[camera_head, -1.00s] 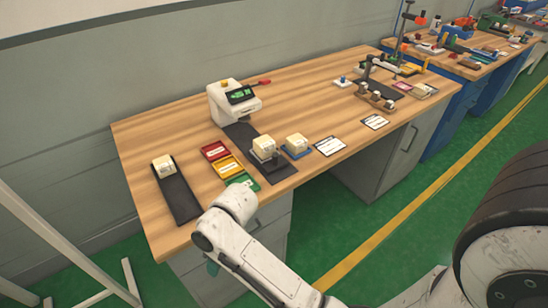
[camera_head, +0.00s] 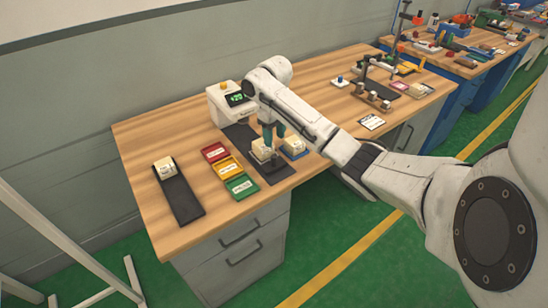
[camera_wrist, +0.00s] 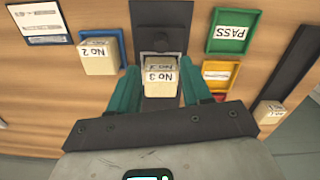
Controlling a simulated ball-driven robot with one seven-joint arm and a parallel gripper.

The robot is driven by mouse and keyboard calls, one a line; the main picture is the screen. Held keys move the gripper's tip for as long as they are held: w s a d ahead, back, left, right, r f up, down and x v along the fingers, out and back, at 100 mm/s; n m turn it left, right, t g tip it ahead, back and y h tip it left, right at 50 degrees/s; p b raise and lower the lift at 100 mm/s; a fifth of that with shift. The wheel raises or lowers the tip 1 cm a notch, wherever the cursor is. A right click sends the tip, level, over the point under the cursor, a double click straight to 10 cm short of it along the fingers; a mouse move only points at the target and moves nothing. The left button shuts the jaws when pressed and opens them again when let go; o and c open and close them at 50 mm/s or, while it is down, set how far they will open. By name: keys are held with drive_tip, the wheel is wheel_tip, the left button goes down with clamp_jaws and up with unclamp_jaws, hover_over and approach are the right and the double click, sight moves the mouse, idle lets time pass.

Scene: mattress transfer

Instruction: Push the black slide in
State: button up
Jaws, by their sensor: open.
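The white machine (camera_head: 222,98) with a green display stands at the back of the wooden bench. The black slide (camera_head: 275,176) sticks out in front of it and bears a cream block; it also shows in the wrist view (camera_wrist: 160,14). The block (camera_wrist: 160,84) is marked No 3 there, and shows in the head view (camera_head: 262,152). My gripper (camera_head: 272,136) is open, pointing down over the slide. In the wrist view its two green fingers (camera_wrist: 160,78) stand either side of the block. Whether they touch it I cannot tell.
A No 2 block (camera_wrist: 99,58) sits in a blue tray (camera_wrist: 116,34) beside the slide. Red (camera_head: 214,152), yellow (camera_head: 226,168) and green (camera_head: 240,186) trays lie on the left. Farther left, another block (camera_head: 164,168) rests on a dark strip (camera_head: 184,200).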

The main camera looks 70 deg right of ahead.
sight(274, 156)
wheel_tip(274, 156, down, 10)
drive_tip(key=shift+f, duration=0.25)
drive_tip(key=shift+c, duration=0.3)
clamp_jaws()
idle(0.4)
